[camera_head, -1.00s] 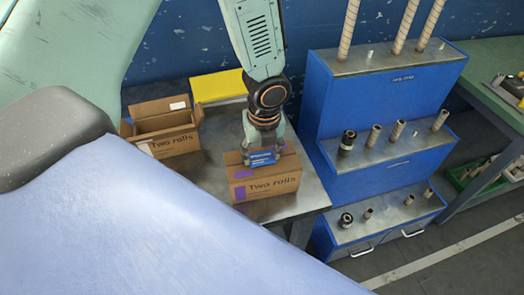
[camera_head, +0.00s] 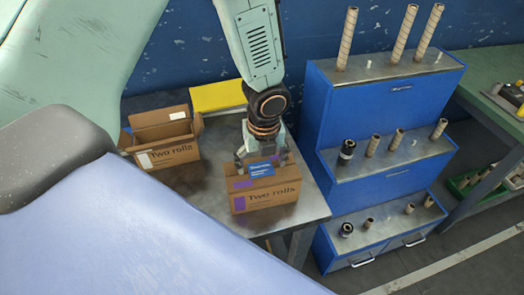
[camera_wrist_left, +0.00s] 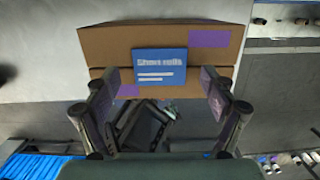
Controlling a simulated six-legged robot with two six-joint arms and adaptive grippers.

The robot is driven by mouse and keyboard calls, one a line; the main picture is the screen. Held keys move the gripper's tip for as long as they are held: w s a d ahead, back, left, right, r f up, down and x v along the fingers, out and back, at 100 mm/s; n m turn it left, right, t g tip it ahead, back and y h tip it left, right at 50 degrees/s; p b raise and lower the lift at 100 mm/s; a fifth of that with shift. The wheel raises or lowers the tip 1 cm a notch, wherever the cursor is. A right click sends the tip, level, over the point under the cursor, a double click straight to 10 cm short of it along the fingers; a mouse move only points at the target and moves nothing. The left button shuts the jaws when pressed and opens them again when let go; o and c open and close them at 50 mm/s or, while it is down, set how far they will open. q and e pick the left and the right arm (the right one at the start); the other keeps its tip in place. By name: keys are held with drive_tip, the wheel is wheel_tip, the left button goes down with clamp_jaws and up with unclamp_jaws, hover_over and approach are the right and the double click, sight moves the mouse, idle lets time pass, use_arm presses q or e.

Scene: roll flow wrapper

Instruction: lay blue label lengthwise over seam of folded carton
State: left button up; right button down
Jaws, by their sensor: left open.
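The folded carton (camera_head: 266,194), brown and printed "Two rolls", stands closed on the metal table. The blue label (camera_head: 261,170) lies on its top; in the wrist view the label (camera_wrist_left: 160,62) reaches across the seam line between the two top flaps, its long side running along the seam. It looks flat and roughly centred. My left gripper (camera_head: 264,160) is just over the carton's top. In the wrist view its open fingers (camera_wrist_left: 160,80) stand either side of the label, apart from it, with nothing between them. My right gripper is not in view.
An open carton (camera_head: 172,154) with raised flaps stands to the left on the metal table (camera_head: 215,205). A yellow item (camera_head: 217,95) is behind. A blue stepped rack (camera_head: 385,100) with several rolls stands close on the right.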

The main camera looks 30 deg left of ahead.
use_arm(q)
wheel_tip(320, 180, up, 11)
drive_tip(key=s+d, duration=0.1)
drive_tip(key=shift+r, duration=0.2)
